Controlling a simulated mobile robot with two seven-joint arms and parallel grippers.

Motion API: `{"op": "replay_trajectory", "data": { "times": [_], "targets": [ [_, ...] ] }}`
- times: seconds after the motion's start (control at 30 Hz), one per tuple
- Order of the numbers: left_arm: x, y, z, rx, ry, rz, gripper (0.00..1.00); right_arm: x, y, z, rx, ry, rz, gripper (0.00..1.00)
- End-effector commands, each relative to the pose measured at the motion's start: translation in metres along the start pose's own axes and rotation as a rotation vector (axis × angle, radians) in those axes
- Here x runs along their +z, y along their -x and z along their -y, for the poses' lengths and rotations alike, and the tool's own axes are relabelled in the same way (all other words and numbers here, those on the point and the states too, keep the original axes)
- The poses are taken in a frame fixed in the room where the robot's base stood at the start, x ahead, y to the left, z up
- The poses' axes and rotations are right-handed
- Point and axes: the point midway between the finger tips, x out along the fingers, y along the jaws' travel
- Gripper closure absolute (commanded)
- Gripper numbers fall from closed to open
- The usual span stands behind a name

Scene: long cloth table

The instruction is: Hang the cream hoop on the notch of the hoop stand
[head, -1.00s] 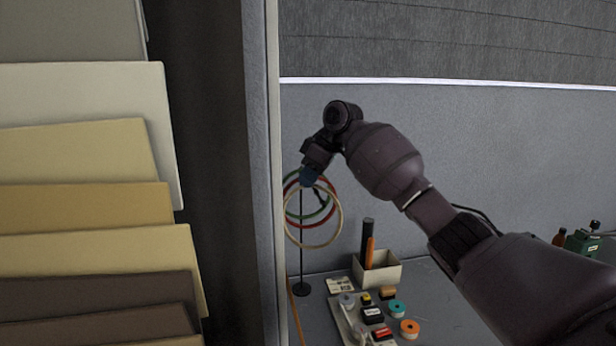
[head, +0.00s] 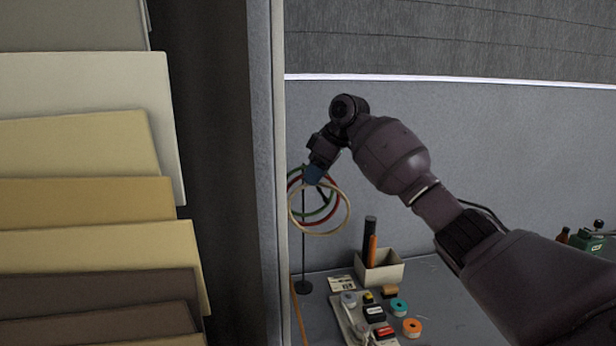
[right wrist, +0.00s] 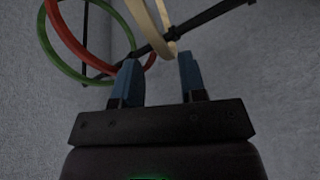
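The cream hoop (head: 347,222) is by the upper part of the hoop stand (head: 304,250), in front of a red hoop (head: 334,202) and a green hoop (head: 297,219). In the right wrist view the cream hoop (right wrist: 140,14) crosses the stand's dark bar (right wrist: 205,18); I cannot tell whether it rests in a notch. The red hoop (right wrist: 66,36) and green hoop (right wrist: 124,28) are farther left along the bar. My right gripper (right wrist: 158,70) has its blue fingers apart, with the cream hoop's edge just beyond and between the tips. My left gripper is out of view.
A tall dark panel edge (head: 262,180) stands just left of the hoop stand. A white box (head: 390,268) with dark and orange cylinders, and a tray (head: 350,318) with several small items, stand on the table to the right. A green device (head: 588,240) is far right.

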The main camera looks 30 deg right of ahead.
Motion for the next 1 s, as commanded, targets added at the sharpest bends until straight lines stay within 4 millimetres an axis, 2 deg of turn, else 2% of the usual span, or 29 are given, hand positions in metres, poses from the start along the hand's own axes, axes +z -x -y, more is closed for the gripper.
{"op": "replay_trajectory", "data": {
  "times": [0.3, 0.5, 0.7, 1.0],
  "targets": [
    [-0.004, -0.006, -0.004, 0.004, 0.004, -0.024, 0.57, -0.006, 0.064, 0.008, 0.007, 0.014, -0.019, 0.63],
    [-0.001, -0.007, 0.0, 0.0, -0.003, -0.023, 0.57, -0.009, 0.09, 0.012, 0.007, 0.02, -0.023, 0.63],
    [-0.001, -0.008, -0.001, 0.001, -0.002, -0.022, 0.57, -0.01, 0.099, 0.014, 0.006, 0.022, -0.025, 0.63],
    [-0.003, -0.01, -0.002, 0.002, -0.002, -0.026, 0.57, -0.01, 0.1, 0.014, 0.006, 0.022, -0.026, 0.63]
  ]
}}
